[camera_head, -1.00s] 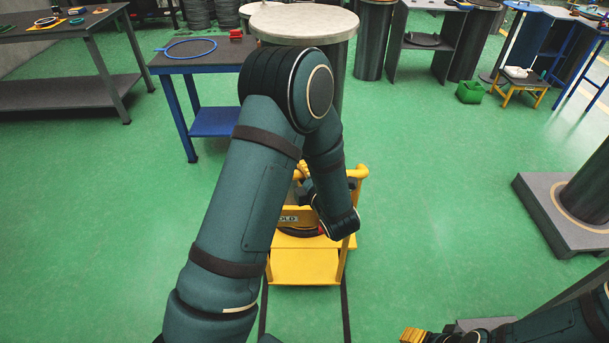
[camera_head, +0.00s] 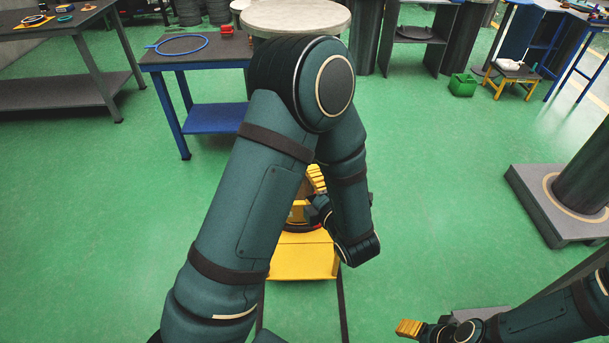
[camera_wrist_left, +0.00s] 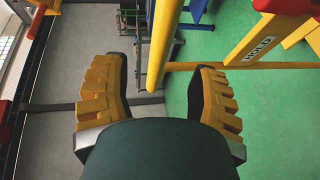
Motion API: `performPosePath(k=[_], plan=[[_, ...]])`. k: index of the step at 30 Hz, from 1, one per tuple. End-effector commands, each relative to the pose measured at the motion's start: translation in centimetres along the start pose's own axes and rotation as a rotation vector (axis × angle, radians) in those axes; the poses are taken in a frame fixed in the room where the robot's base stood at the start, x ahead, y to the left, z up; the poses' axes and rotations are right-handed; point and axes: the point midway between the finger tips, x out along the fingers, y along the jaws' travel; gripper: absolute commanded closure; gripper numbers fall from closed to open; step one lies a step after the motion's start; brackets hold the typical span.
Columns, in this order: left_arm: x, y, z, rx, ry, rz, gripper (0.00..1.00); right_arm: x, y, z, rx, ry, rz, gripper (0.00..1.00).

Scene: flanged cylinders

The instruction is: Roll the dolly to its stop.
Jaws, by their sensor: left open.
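The yellow dolly (camera_head: 303,262) stands on the floor ahead, mostly hidden behind my left arm in the head view. My left gripper (camera_head: 316,180) is over the dolly, with its yellow ribbed finger pads partly showing. In the left wrist view its two fingers (camera_wrist_left: 161,72) are apart, and a yellow bar (camera_wrist_left: 163,40) appears between them; I cannot tell whether it touches either one. A yellow panel marked HOLD (camera_wrist_left: 262,46) is to the right there. My right gripper (camera_head: 410,328) is at the lower right, away from the dolly; its opening is unclear.
Two dark floor strips (camera_head: 342,310) run from the dolly toward me. A blue table (camera_head: 212,118) with a blue ring and a round-topped drum (camera_head: 295,18) stand behind. A grey plinth with a dark cylinder (camera_head: 540,205) is at the right.

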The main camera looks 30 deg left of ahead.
Motion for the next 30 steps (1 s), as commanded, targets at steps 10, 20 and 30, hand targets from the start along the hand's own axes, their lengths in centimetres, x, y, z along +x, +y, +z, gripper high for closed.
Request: performPosePath(k=[10, 20, 30], plan=[[-3.0, 0.0, 0.0, 0.000, 0.000, 0.001, 0.41, 0.0, 0.0, 0.0, 0.000, 0.000, 0.000, 0.41], [-3.1, 0.0, 0.0, 0.000, 0.001, 0.001, 0.41, 0.0, 0.0, 0.0, 0.000, 0.000, 0.000, 0.41], [-2.3, -3.1, 1.4, 0.153, -0.120, -0.120, 0.41, 0.0, 0.0, 0.0, 0.000, 0.000, 0.000, 0.41]])
